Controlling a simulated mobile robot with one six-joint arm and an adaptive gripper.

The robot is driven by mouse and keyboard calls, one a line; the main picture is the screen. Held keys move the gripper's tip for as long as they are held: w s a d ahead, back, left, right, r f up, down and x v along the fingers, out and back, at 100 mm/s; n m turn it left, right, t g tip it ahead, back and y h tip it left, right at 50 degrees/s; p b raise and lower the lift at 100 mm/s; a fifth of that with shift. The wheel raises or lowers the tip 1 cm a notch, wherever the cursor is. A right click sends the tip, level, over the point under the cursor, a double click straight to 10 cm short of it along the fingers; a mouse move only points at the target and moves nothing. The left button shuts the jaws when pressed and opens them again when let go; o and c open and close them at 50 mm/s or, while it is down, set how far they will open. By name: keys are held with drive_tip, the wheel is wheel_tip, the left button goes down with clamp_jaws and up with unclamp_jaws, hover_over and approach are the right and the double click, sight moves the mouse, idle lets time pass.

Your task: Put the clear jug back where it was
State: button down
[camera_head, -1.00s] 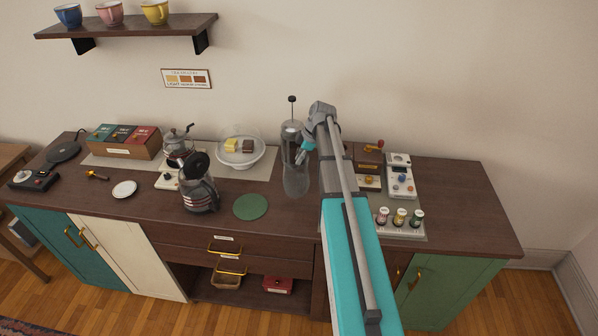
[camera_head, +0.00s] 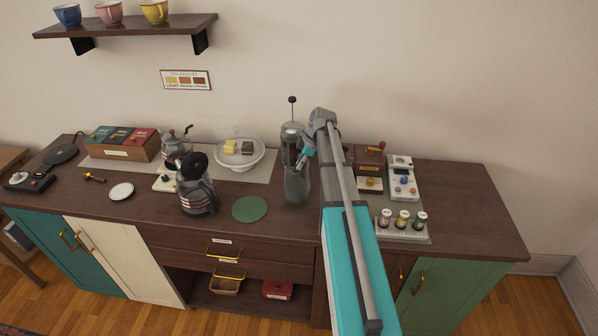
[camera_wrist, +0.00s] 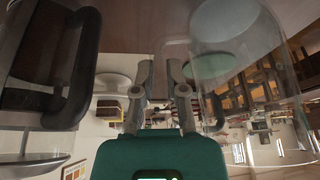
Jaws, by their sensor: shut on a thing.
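The clear jug (camera_head: 297,186) is upright at the middle of the counter, in front of the tall glass press (camera_head: 291,136). It also shows large at the right of the wrist view (camera_wrist: 238,35). My gripper (camera_head: 304,160) is at the jug's upper part, from the right in the head view. In the wrist view my gripper's fingers (camera_wrist: 159,72) are close together beside the jug's wall, shut on the jug, apparently by its handle. The clear handle is hard to make out. I cannot tell whether the jug's base touches the counter.
A round green mat (camera_head: 250,209) lies bare to the left of the jug. Small jars (camera_head: 402,220), a grinder (camera_head: 369,160) and a white device (camera_head: 402,176) stand to the right.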

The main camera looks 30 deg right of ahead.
drive_tip(key=shift+f+b, duration=0.65)
drive_tip(key=shift+f, duration=0.25)
drive_tip(key=shift+f, duration=0.15)
drive_tip(key=c, duration=0.7)
unclamp_jaws()
drive_tip(key=shift+r, duration=0.2)
drive_tip(key=p+v, duration=1.1)
drive_tip(key=v, duration=0.1)
drive_tip(key=shift+a, duration=0.1)
